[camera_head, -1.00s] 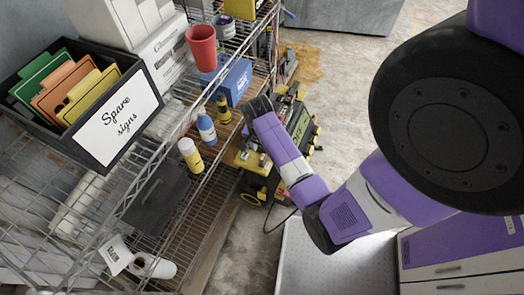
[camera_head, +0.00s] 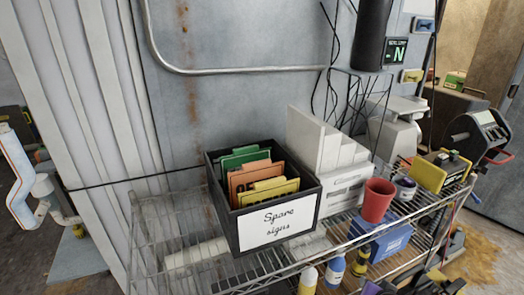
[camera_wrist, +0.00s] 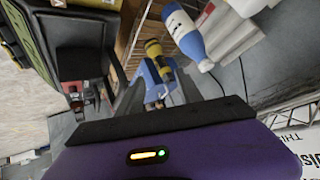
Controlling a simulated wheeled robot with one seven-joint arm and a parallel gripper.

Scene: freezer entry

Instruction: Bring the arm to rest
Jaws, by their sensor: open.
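My gripper (camera_head: 415,285) shows only as dark fingertips at the bottom edge of the head view, beside the right part of the wire shelf. The rest of my arm is below that picture. In the wrist view, the purple gripper body with a dark front edge fills the bottom. I see nothing held, and the jaws are open. A blue-and-white bottle (camera_wrist: 185,32) and a yellow-and-black bottle (camera_wrist: 155,52) are ahead of it.
The wire shelf (camera_head: 170,235) holds a black bin (camera_head: 232,215) of signs, a red cup (camera_head: 377,198), a blue box (camera_head: 388,243) and several bottles. A scale (camera_head: 395,130) stands behind. Floor (camera_head: 480,250) shows at the right.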

